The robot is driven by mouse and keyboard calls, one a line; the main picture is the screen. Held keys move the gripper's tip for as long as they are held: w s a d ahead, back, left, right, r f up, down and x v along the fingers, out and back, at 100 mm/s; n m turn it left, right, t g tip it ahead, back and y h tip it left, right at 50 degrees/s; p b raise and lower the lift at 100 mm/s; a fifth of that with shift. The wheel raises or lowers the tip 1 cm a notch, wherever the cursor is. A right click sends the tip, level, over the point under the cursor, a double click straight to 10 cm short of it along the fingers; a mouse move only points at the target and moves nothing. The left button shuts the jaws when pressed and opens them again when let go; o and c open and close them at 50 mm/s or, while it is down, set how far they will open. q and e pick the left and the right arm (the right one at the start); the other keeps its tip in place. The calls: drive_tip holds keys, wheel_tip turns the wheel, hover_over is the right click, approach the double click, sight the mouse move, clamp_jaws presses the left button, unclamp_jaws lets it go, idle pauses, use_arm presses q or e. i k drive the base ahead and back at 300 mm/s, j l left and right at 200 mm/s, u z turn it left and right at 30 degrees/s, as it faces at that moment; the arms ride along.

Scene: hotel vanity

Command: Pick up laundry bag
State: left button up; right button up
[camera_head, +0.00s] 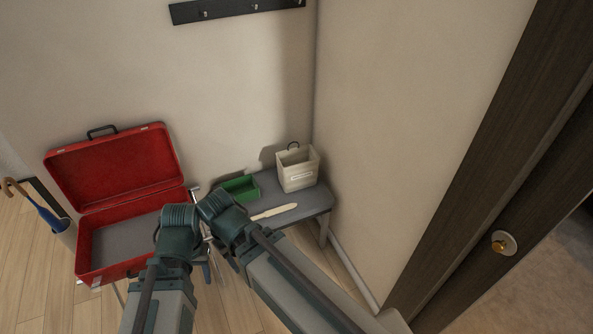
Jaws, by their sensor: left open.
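A cream, open-topped, box-shaped bag (298,176) with a dark loop at its back and a small front label stands upright on the grey bench, near the corner. It looks like the laundry bag; the label is too small to read. My left gripper (178,226) is in front of the red suitcase's right side, left of the bag and apart from it. It is open, with its fingers mostly hidden by my arm. My right arm crosses in front of the bench's left end; its fingers cannot be made out.
An open red suitcase (110,172) stands at the left. On the grey bench (312,203), a green tray (240,187) and a cream flat stick-like item (274,212) lie left of the bag. Walls close in behind and right. A dark door frame (480,160) is at the right.

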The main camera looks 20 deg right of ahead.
sight(298, 168)
drive_tip(key=i+l, duration=1.4)
drive_tip(key=i, duration=0.25)
drive_tip(key=k+l+z, duration=0.05)
